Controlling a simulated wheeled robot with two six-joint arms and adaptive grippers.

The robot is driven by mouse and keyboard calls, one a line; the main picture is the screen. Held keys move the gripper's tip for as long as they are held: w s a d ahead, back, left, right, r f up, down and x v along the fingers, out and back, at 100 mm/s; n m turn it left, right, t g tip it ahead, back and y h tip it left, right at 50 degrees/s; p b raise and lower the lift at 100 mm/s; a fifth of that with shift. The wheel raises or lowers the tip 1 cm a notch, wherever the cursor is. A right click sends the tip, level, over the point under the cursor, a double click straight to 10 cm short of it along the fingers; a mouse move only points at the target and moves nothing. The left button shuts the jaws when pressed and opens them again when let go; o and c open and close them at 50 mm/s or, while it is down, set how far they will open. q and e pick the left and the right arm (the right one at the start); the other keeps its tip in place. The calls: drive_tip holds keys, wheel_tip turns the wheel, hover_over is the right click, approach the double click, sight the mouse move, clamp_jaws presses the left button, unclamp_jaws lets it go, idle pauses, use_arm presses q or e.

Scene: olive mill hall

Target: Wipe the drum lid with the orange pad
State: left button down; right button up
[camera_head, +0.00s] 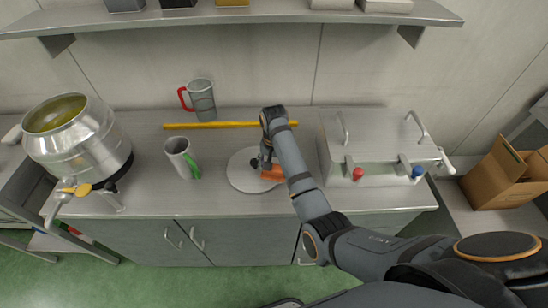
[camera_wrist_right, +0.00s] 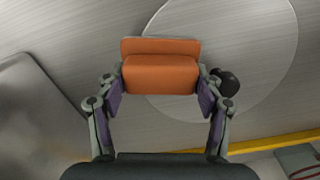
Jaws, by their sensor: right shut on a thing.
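My right gripper (camera_head: 265,160) is over the lid and shut on the orange pad (camera_head: 273,173). In the right wrist view the pad (camera_wrist_right: 160,73) sits between both fingers, over the lid's left part. I cannot tell whether the pad touches the lid. My left gripper is not in view.
A steel drum (camera_head: 85,140) with an open top stands at the left. A steel unit (camera_head: 370,150) stands right. A shelf (camera_head: 280,13) overhangs the back.

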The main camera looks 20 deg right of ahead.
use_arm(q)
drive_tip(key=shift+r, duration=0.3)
use_arm(e)
drive_tip(key=shift+s, duration=0.15)
drive_tip(key=shift+p, duration=0.6)
drive_tip(key=shift+w+f+b, duration=0.2)
drive_tip(key=shift+b, duration=0.1)
drive_tip(key=shift+w+d+f+b, duration=0.15)
drive_tip(key=shift+w+b, duration=0.15)
drive_tip(key=shift+w, duration=0.25)
drive_tip(key=shift+w+d+r+b, duration=0.1)
drive_tip(key=shift+w+d+b, duration=0.15)
drive_tip(key=shift+w, duration=0.25)
drive_tip(key=shift+w+d+f+b, duration=0.1)
drive_tip(key=shift+w+b, duration=0.2)
drive_tip(key=shift+w, duration=0.25)
use_arm(q)
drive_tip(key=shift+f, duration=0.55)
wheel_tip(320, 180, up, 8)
drive_tip(key=p, duration=0.8)
use_arm(e)
wheel_tip(320, 180, up, 6)
drive_tip(key=shift+w+r, duration=0.1)
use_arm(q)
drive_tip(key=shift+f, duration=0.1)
